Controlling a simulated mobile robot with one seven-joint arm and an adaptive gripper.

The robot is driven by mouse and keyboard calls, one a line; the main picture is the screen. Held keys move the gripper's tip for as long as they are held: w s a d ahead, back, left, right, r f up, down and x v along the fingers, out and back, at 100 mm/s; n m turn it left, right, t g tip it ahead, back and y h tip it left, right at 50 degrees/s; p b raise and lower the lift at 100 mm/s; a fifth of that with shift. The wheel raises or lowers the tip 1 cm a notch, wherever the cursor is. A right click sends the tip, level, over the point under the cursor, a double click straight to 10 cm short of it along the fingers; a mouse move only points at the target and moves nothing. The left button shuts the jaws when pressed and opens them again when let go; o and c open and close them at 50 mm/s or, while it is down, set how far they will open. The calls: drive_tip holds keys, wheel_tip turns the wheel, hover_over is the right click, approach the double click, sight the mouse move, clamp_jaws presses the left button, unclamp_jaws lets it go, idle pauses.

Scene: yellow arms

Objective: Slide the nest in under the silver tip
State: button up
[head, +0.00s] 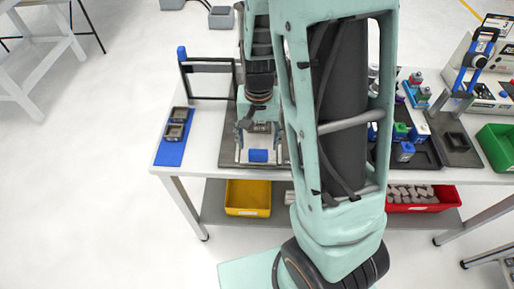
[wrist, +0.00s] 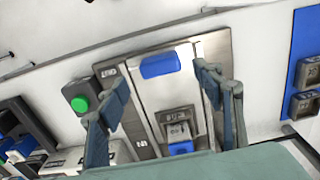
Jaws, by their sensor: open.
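The sliding nest is a pale plate (wrist: 168,92) with a blue handle bar (wrist: 160,65) on its outer end and a grey block (wrist: 178,122) farther in. A small blue piece (wrist: 181,147) shows beside the block. In the head view the blue handle (head: 258,155) faces the table's front edge. My gripper (wrist: 162,78) is open, with its fingers apart on either side of the plate near the handle. It also shows over the fixture in the head view (head: 259,161). I cannot make out the silver tip; my arm hides part of the fixture.
A box with a green button (wrist: 83,102) stands beside the fixture plate (wrist: 216,45). A blue mat (head: 168,154) with two grey holders lies at the table's left. Yellow (head: 248,198) and red (head: 425,206) bins sit below; a green bin (head: 497,146) is at right.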

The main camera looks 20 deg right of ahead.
sight(258, 151)
wheel_tip(258, 151, down, 6)
drive_tip(key=shift+r, duration=0.15)
idle(0.3)
